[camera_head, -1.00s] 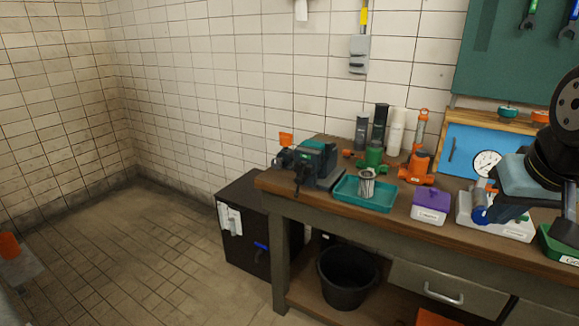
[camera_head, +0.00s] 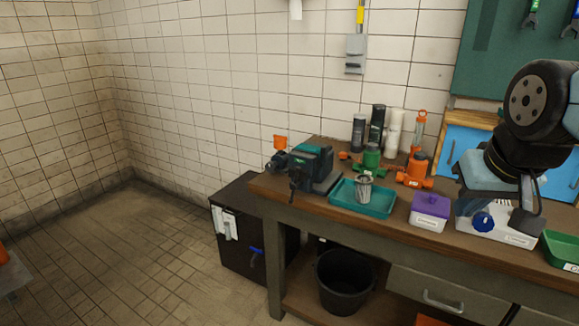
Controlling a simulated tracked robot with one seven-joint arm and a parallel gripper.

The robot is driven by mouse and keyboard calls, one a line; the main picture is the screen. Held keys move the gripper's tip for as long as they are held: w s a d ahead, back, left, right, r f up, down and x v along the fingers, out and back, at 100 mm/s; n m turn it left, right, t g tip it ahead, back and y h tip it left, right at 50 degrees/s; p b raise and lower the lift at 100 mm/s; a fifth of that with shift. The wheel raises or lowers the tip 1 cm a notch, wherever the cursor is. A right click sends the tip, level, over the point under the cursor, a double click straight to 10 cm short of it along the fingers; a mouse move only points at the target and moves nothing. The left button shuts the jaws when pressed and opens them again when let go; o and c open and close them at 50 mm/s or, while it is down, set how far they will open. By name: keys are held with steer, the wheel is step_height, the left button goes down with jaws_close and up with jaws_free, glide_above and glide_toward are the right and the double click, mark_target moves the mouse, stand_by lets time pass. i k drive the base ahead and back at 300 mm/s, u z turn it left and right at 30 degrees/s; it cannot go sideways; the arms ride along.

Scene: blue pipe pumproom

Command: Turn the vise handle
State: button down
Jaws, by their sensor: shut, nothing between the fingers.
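The vise (camera_head: 312,167), dark with teal parts, is fixed at the left end of the workbench (camera_head: 375,222). A dark bar (camera_head: 293,186) hangs down on its near left side and looks like the handle. Its exact joint with the vise is too small to tell. My gripper (camera_head: 527,222) is at the right side of the view, over the right part of the bench, well apart from the vise. Its fingers look shut and empty. My arm hides part of the blue panel behind it.
A teal tray (camera_head: 346,208) with a metal filter (camera_head: 364,188) stands right of the vise. A dark cabinet (camera_head: 238,245) and black bucket (camera_head: 346,282) are below.

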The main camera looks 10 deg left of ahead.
mark_target(297, 183)
steer(key=i, duration=0.9)
